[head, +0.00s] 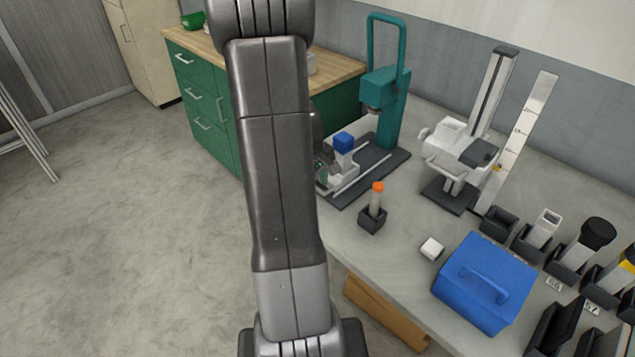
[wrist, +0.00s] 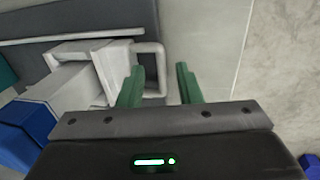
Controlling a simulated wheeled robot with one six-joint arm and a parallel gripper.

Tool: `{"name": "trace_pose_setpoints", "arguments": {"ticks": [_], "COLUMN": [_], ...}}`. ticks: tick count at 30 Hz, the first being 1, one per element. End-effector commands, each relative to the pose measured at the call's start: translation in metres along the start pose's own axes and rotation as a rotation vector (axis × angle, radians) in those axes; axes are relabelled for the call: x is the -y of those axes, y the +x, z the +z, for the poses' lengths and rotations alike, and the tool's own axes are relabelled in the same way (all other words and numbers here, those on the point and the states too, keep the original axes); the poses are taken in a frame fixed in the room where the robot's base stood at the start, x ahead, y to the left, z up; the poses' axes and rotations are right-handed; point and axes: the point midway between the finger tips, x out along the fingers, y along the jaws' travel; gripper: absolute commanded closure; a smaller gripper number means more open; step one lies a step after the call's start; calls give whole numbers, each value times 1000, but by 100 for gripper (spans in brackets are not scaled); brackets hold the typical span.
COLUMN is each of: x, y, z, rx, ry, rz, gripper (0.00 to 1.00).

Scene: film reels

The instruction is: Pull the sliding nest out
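The sliding nest (head: 345,172) is a light grey carriage on the dark base of the teal press (head: 389,100). A blue block (head: 343,142) sits on it. In the wrist view the nest (wrist: 72,84) has a pale loop handle (wrist: 161,75) facing my gripper (wrist: 160,72). My gripper is open, its two green fingers apart. The handle's outer bar shows between them, the left finger overlapping the loop's opening and the right one outside it. I see no finger closed on the bar. In the head view my arm hides most of the gripper and the handle.
On the grey bench, a small dark holder with an orange-capped vial (head: 377,197) stands near the press. A white block (head: 431,248), a blue case (head: 485,283) and a measuring stand (head: 468,140) are further right. A green cabinet (head: 205,105) stands behind. Open floor lies left.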

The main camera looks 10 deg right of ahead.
Motion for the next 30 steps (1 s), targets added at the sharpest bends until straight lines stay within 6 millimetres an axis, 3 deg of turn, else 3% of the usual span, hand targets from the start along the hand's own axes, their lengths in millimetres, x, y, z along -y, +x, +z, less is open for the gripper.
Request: {"name": "trace_pose_setpoints", "arguments": {"ticks": [7,11,24,30], "x": [0,0,0,0], "y": [-1,-12,-100,-128], "z": [0,0,-1,0], "rx": [1,-2,-4,-1], "ry": [0,1,0,0], "rz": [-1,1,3,0], "gripper": [68,68,68,68]}}
